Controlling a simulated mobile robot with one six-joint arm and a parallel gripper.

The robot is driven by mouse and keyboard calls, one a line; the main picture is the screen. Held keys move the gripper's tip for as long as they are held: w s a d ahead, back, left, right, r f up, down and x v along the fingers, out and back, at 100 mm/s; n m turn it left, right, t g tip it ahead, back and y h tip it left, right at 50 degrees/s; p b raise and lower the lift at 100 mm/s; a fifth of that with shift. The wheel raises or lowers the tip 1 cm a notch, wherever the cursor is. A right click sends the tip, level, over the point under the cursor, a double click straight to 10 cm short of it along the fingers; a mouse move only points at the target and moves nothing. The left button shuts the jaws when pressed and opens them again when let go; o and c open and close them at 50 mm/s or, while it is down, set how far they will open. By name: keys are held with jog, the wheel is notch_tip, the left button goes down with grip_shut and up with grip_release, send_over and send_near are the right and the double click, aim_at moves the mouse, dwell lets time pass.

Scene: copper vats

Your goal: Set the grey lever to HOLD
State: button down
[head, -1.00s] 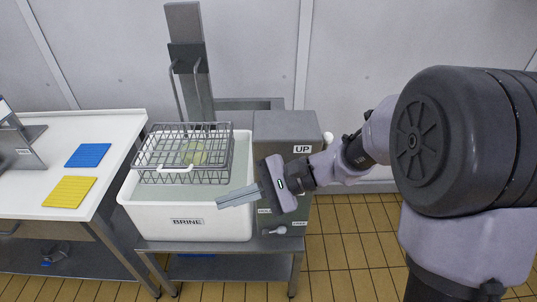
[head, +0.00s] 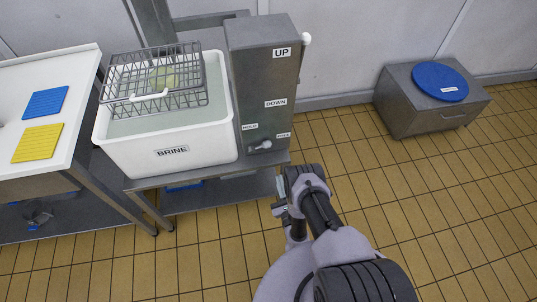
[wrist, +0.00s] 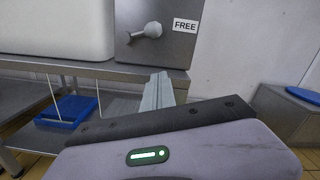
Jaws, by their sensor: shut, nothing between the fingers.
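The grey lever (head: 262,146) is low on the front of the grey column (head: 263,75), between the HOLD label (head: 250,126) at upper left and the FREE label (head: 284,135) at right. It also shows in the wrist view (wrist: 151,30), where its round knob points right, towards FREE (wrist: 185,25). My gripper (head: 279,190) is below the lever, in front of the stand's edge, apart from it. In the wrist view its fingers (wrist: 158,92) are together and empty, with their tips below the lever.
A white BRINE vat (head: 172,152) stands left of the column, with a wire basket (head: 155,98) over it. A white knob (head: 305,38) is beside the UP label; DOWN (head: 276,103) is lower. A grey cabinet (head: 405,110) with a blue lid stands right. Floor between is clear.

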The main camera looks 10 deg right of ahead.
aim_at(275, 162)
jog(key=shift+s+d+f, duration=0.1)
jog(key=w+b, duration=0.3)
jog(key=w, duration=0.6)
jog(key=shift+w, duration=0.3)
jog(key=r, duration=0.1)
jog(key=a+r, duration=0.1)
jog(key=w+r, duration=0.1)
jog(key=r, duration=0.1)
jog(key=shift+w+a, duration=0.1)
jog(key=shift+a, duration=0.15)
jog(key=shift+r, duration=0.1)
jog(key=shift+d, duration=0.1)
